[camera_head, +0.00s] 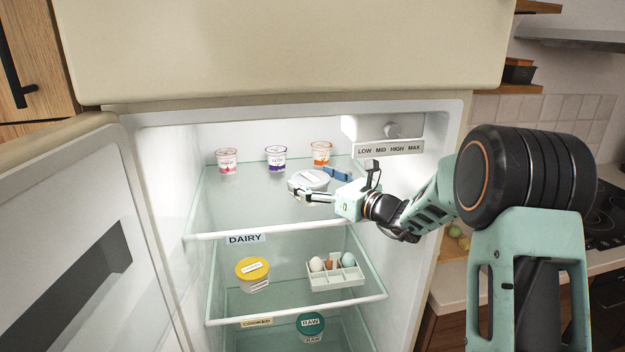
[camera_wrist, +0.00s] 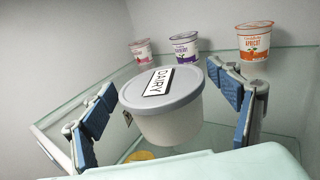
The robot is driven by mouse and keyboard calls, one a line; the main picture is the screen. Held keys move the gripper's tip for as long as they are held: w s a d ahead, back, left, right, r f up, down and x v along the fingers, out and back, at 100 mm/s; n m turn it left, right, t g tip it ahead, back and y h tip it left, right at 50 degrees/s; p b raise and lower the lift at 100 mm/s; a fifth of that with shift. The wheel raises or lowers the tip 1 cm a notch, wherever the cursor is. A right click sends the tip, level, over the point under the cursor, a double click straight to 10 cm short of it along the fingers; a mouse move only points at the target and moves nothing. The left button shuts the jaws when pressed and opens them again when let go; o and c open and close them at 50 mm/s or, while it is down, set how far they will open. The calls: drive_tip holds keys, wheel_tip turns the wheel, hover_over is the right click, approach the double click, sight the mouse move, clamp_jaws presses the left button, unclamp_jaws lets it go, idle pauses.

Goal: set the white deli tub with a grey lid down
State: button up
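The white deli tub with a grey lid (camera_head: 311,178) is on the top glass shelf (camera_head: 225,212) of the open fridge, towards the right; its lid label reads DAIRY in the wrist view (camera_wrist: 170,125). My gripper (camera_head: 316,185) reaches in from the right, with its blue-padded fingers on either side of the tub. In the wrist view my gripper (camera_wrist: 163,85) is open, with a visible gap between each finger and the tub. The tub appears upright on the glass, though its base is partly hidden.
Three small yogurt cups, pink (camera_head: 226,161), purple (camera_head: 276,159) and orange (camera_head: 321,154), stand behind the tub. The shelf's left front is clear. A yellow-lidded tub (camera_head: 253,273) and an egg tray (camera_head: 336,280) are one shelf down. The control box (camera_head: 388,130) hangs above right.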

drive_tip(key=shift+r, duration=0.1)
drive_tip(key=shift+r, duration=0.1)
drive_tip(key=b+v, duration=0.1)
drive_tip(key=v, duration=1)
drive_tip(key=shift+s+d, duration=0.35)
